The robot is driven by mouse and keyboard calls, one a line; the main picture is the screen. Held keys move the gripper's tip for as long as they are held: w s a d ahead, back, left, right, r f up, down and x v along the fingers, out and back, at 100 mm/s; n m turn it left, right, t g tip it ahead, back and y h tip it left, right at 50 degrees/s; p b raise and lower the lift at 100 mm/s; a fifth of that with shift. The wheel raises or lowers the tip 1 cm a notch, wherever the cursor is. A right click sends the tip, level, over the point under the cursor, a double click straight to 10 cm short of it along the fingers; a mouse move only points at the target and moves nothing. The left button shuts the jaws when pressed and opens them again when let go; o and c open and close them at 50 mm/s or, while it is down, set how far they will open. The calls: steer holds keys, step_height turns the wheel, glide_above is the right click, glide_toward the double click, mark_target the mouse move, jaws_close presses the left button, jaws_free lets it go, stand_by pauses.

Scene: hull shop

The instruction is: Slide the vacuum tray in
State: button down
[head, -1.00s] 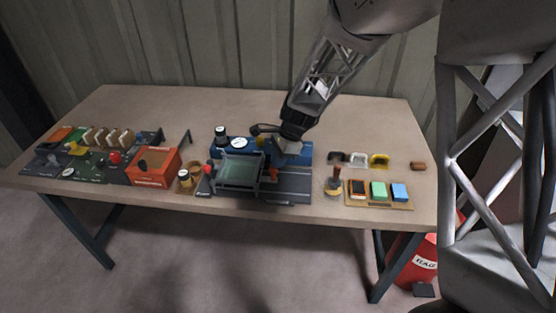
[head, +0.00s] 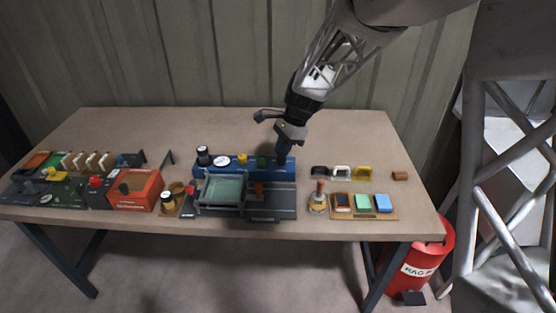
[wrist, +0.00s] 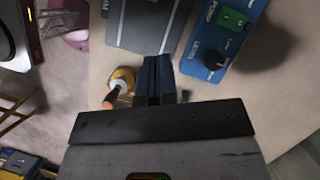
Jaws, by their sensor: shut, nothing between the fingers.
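The vacuum tray (head: 223,190) appears as a grey frame with a pale green panel, at the left part of a dark track (head: 285,203) in the head view. A small red-brown part (head: 259,190) stands just right of the frame. The track's bare right part also shows in the wrist view (wrist: 148,22). My gripper (head: 284,156) is above the right end of the blue unit behind the track, apart from the tray. Its fingers (wrist: 155,82) are together and empty. The tray is not recognisable in the wrist view.
The blue unit (head: 221,171) carries dials and knobs; its black knob (wrist: 215,60) shows in the wrist view. A wooden-handled stamp (head: 319,200) and a board with coloured pads (head: 390,213) stand right of the track. An orange box (head: 140,190) is to the left. The table's back right is clear.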

steer(key=shift+w+d+r, duration=0.1)
steer(key=shift+d+r, duration=0.1)
steer(key=shift+r, duration=0.35)
steer(key=shift+w+d+f, duration=0.1)
steer(key=shift+d+f, duration=0.05)
steer(key=shift+d, duration=0.95)
steer(key=shift+f, duration=0.1)
steer(key=x, duration=1)
steer(key=shift+s+a, duration=0.3)
steer(key=shift+a, duration=0.3)
steer(key=shift+s+a, duration=0.3)
steer(key=shift+a, duration=0.3)
steer(key=shift+s+a, duration=0.25)
steer(key=shift+a, duration=0.3)
